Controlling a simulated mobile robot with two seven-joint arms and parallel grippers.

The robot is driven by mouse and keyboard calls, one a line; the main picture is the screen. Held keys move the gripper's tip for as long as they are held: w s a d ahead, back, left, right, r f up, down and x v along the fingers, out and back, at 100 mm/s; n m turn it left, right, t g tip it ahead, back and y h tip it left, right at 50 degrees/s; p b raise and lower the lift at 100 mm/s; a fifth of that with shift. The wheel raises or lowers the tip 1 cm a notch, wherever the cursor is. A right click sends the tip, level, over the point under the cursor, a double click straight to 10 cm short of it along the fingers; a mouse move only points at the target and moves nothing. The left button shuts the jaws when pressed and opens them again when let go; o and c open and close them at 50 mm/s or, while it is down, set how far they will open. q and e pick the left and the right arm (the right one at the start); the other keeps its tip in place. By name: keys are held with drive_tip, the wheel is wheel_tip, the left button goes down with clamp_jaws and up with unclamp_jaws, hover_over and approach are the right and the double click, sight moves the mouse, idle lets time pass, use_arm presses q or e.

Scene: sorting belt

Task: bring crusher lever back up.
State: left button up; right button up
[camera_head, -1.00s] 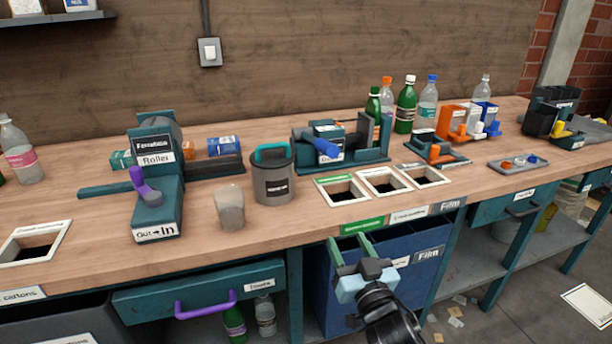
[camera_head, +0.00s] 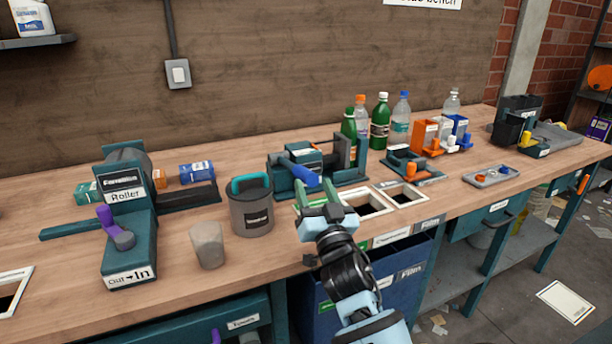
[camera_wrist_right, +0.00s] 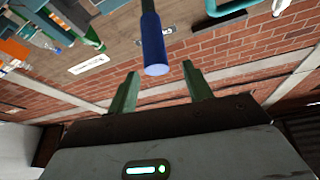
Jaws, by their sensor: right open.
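The crusher (camera_head: 320,160) stands on the bench, a dark teal machine with a blue-gripped lever (camera_head: 304,176). The lever's blue end points down toward the front. My right gripper (camera_head: 315,192) is open and empty, with green fingers, just in front of and below the blue end. In the right wrist view, the blue lever grip (camera_wrist_right: 155,45) appears in the gap between the two open fingers (camera_wrist_right: 160,80), near the tips; I cannot tell whether it is fully between them. Contact is not visible. My left gripper is not in view.
Framed bench openings (camera_head: 368,203) lie right of my gripper. A grey bin with a teal handle (camera_head: 251,208) and a grey cup (camera_head: 207,245) stand left. The roller machine (camera_head: 128,210) is farther left.

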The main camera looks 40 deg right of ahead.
sight(306, 175)
drive_tip(key=w, duration=0.1)
drive_tip(key=w+d, duration=0.1)
drive_tip(key=w, duration=0.1)
drive_tip(key=w+d, duration=0.1)
drive_tip(key=w, duration=0.1)
drive_tip(key=shift+w+d+r, duration=0.15)
drive_tip(key=shift+w+r, duration=0.1)
drive_tip(key=shift+w, duration=0.3)
clamp_jaws()
